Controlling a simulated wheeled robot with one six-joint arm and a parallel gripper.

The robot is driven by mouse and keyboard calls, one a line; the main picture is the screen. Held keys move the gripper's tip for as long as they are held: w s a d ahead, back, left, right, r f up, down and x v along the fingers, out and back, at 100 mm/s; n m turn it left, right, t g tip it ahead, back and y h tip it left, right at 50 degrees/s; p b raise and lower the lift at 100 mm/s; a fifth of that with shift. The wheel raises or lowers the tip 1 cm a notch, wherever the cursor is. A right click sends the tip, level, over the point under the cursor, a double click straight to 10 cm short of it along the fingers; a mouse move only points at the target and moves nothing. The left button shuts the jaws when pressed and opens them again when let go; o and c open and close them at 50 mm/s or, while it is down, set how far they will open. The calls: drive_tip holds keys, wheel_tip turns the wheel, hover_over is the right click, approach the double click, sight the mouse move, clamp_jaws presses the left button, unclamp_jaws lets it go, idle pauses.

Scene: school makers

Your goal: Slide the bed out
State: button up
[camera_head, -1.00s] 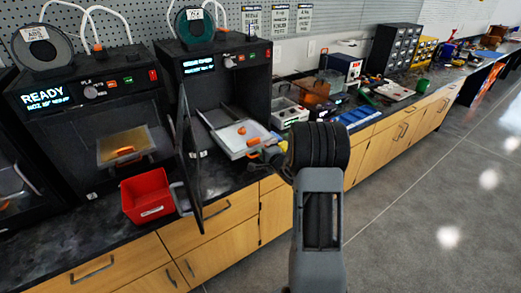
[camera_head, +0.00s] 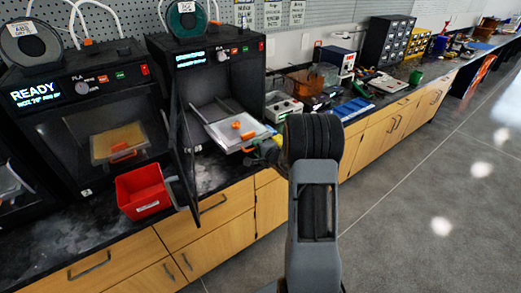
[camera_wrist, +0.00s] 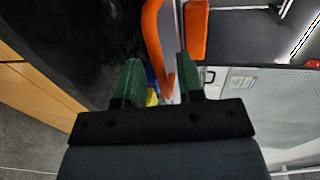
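The bed (camera_head: 217,132) is a pale grey plate that sticks partly out of the open middle printer (camera_head: 207,86). Small orange pieces (camera_head: 236,125) sit on and near its front edge. In the wrist view an orange loop handle (camera_wrist: 153,40) runs down between the two green fingers of my gripper (camera_wrist: 160,78). The fingers stand apart, with a visible gap beside the handle, so it does not look clamped. In the head view my gripper (camera_head: 266,151) is at the bed's front right corner, partly hidden by my arm.
The printer's dark door (camera_head: 184,150) stands open to the left of the bed. A red bin (camera_head: 143,191) sits on the black counter further left. Another printer (camera_head: 75,110) is closed beside it. Grey boxes (camera_head: 283,108) and tools crowd the counter on the right. The floor in front is clear.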

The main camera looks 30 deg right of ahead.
drive_tip(key=v, duration=1.3)
drive_tip(key=shift+s, duration=0.4)
drive_tip(key=s+d+f+n+g+h+p, duration=0.1)
drive_tip(key=s+d+f+n+g+h, duration=0.4)
drive_tip(key=s+n+g, duration=0.4)
drive_tip(key=s+a+r+n+g+y+p, duration=0.1)
drive_tip(key=s+a+r+n, duration=0.1)
drive_tip(key=a+r, duration=0.3)
drive_tip(key=s+a+r+n+g+y+p, duration=0.1)
drive_tip(key=a+r, duration=0.4)
drive_tip(key=a, duration=0.6)
drive_tip(key=s+a+r+n+y+p, duration=0.1)
drive_tip(key=s+a+r+n, duration=0.2)
drive_tip(key=a+r, duration=0.3)
drive_tip(key=a+n, duration=0.1)
drive_tip(key=a, duration=0.1)
drive_tip(key=shift+s+a+n+g, duration=0.2)
drive_tip(key=shift+a+n+g, duration=0.15)
drive_tip(key=shift+n+g, duration=0.05)
